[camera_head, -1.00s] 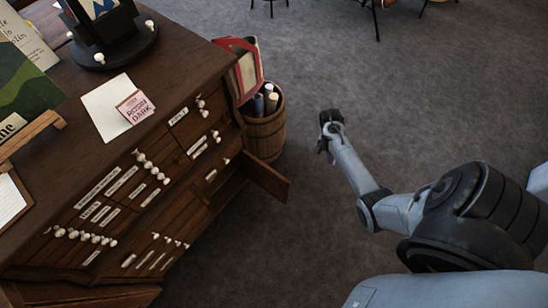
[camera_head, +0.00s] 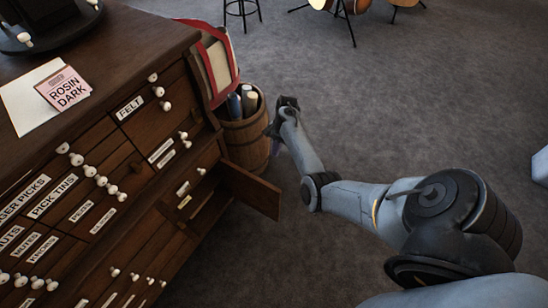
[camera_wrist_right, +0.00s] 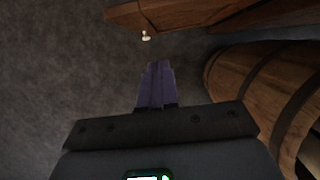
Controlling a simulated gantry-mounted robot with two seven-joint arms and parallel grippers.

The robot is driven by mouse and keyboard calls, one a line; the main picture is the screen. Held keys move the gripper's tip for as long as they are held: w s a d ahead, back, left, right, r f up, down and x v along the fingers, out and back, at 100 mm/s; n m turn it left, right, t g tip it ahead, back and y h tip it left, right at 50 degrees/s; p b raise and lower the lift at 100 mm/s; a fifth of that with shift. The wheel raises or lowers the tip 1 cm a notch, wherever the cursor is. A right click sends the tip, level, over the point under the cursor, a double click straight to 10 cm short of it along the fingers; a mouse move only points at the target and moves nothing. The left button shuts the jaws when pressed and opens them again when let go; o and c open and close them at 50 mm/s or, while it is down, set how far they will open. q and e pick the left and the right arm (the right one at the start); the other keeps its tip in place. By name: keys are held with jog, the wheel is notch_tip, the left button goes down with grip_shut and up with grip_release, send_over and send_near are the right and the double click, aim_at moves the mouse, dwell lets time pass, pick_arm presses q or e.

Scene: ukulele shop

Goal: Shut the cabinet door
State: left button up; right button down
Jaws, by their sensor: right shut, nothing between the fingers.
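The cabinet door (camera_head: 251,189) is a small dark wooden panel. It stands swung open from the right end of the wooden cabinet (camera_head: 165,120), sticking out over the carpet. In the wrist view the door (camera_wrist_right: 190,14) crosses the top, with a small white knob (camera_wrist_right: 146,36) on it. My right gripper (camera_head: 276,148) is just beyond the door's free end, beside the barrel, and looks apart from the door. In the wrist view its purple fingers (camera_wrist_right: 156,68) are together and empty, pointing toward the door. My left gripper is out of view.
A wooden barrel (camera_head: 247,143) holding rolled tubes stands close behind the door, and a red-edged folder (camera_head: 216,65) leans by it. Small labelled drawers with white knobs fill the cabinet front. Open grey carpet (camera_head: 400,90) lies to the right.

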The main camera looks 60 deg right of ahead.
jog(key=a+f+b, duration=0.4)
jog(key=a+f, duration=0.3)
jog(key=f, duration=0.1)
jog(key=shift+a, duration=0.15)
jog(key=shift+a, duration=0.1)
dwell(0.4)
